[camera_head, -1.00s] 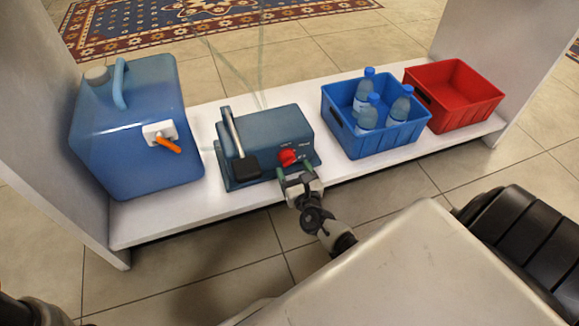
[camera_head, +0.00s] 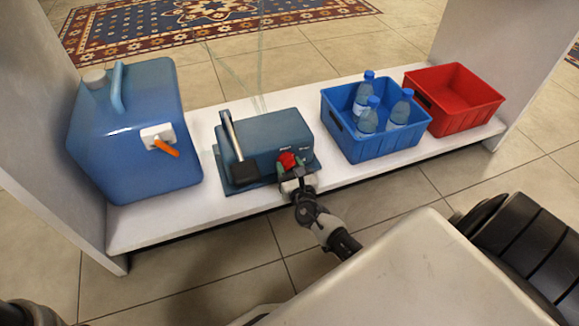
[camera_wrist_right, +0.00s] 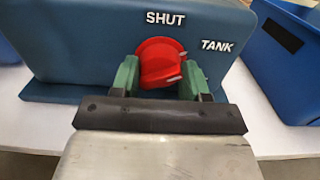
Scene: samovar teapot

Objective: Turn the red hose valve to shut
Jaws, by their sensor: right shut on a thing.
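The red hose valve (camera_head: 288,161) is a round knob on the front of a dark blue-grey pump box (camera_head: 262,140). In the right wrist view the red knob (camera_wrist_right: 158,62) sits below the white word SHUT and left of the word TANK. A pale mark on the knob's ridge points right, toward TANK. My right gripper (camera_head: 290,170) is at the front of the box, and its green fingers (camera_wrist_right: 160,78) are on either side of the knob, shut on it. My left gripper is not in view; only a dark part of my left arm shows at the lower left corner.
The box stands on a white shelf (camera_head: 150,228) between two white side panels. A blue water tank (camera_head: 130,135) with an orange tap (camera_head: 166,148) is left of it. A blue crate (camera_head: 375,148) with bottles and a red crate (camera_head: 455,97) are to the right.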

